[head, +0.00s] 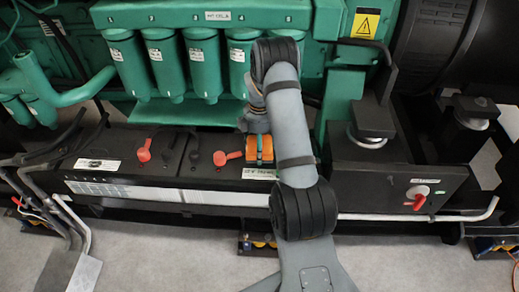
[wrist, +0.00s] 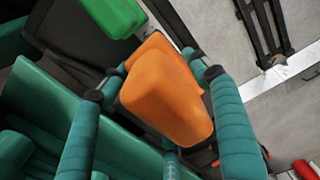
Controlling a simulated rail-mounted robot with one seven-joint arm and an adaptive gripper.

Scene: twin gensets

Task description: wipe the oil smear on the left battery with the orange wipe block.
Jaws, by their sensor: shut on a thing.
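The orange wipe block (wrist: 165,88) fills the middle of the wrist view, tilted, with teal-padded fingers around it. My gripper (wrist: 154,84) is shut on it. In the head view, orange (head: 265,149) shows beside my arm, over the right end of the black battery row; my arm hides much of the gripper there. The left battery (head: 120,143) is a black box with a red terminal cap (head: 143,150) and a white label, to the left of my gripper. I cannot clearly make out the oil smear. I cannot tell whether the block touches anything.
Green engine filters (head: 163,65) hang just above and behind the batteries. A second red terminal cap (head: 225,158) stands left of my gripper. A box with a red switch (head: 418,200) is at right. Grey cables (head: 45,185) run past the left end.

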